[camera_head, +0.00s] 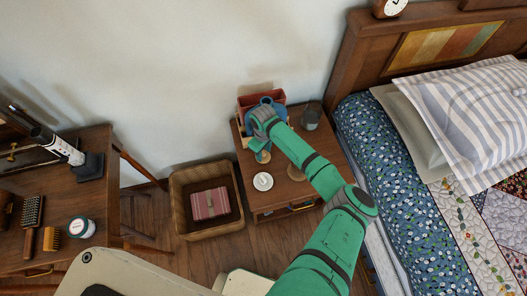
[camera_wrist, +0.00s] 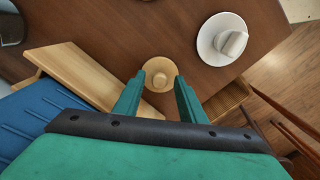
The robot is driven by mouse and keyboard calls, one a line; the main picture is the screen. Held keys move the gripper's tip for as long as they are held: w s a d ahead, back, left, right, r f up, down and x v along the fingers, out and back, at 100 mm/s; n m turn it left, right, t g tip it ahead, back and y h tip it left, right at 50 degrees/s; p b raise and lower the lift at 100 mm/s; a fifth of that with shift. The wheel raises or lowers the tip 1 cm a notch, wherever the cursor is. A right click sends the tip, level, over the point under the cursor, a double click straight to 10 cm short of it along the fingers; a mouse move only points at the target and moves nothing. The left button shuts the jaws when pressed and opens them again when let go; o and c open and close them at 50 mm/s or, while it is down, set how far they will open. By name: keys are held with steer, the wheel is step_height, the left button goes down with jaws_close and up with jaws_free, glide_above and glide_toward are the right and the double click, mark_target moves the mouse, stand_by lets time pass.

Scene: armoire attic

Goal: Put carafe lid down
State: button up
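The carafe lid is a round light-wood disc with a knob; in the wrist view the lid (camera_wrist: 159,65) sits between my two green fingertips, which meet its sides. My gripper (camera_wrist: 160,84) looks shut on it. In the head view the lid (camera_head: 263,157) shows just below my gripper, over the nightstand (camera_head: 275,200). The gap between lid and nightstand top is hard to judge. A dark grey glass vessel (camera_head: 310,118), perhaps the carafe, stands at the back right of the nightstand.
A white dish (camera_head: 263,181) stands near the nightstand's front left. A red box (camera_head: 248,101) is at the back. A wicker basket (camera_head: 183,212) stands left and the bed (camera_head: 390,160) right. The nightstand's front centre is clear.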

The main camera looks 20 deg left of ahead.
mark_target(264, 154)
step_height(264, 154, up, 12)
steer(key=s+a+r+m+t+y, duration=0.2)
steer(key=a+r+y, duration=0.15)
steer(key=a, duration=0.45)
steer(key=s+a+r+m+t+y, duration=0.2)
steer(key=a+y, duration=0.2)
steer(key=a, duration=0.4)
steer(key=s+a+r+m+t+y, duration=0.2)
steer(key=a+r+y, duration=0.15)
steer(key=a, duration=0.45)
steer(key=s+d+f+m+t+h, duration=0.2)
steer(key=s+d+m+t+h, duration=0.4)
steer(key=d, duration=0.5)
steer(key=s+d+f+m+t+h, duration=0.15)
steer(key=s+d+m, duration=0.25)
steer(key=s+d, duration=0.55)
steer(key=s+d+r+n+t+h, duration=0.1)
steer(key=s+d+r, duration=0.2)
steer(key=s+d, duration=0.4)
steer(key=s+d+r+n+t+h, duration=0.1)
steer(key=s+d+r+h, duration=0.1)
steer(key=s+d, duration=0.5)
steer(key=d+r, duration=0.1)
steer(key=d, duration=0.5)
steer(key=shift+d, duration=0.2)
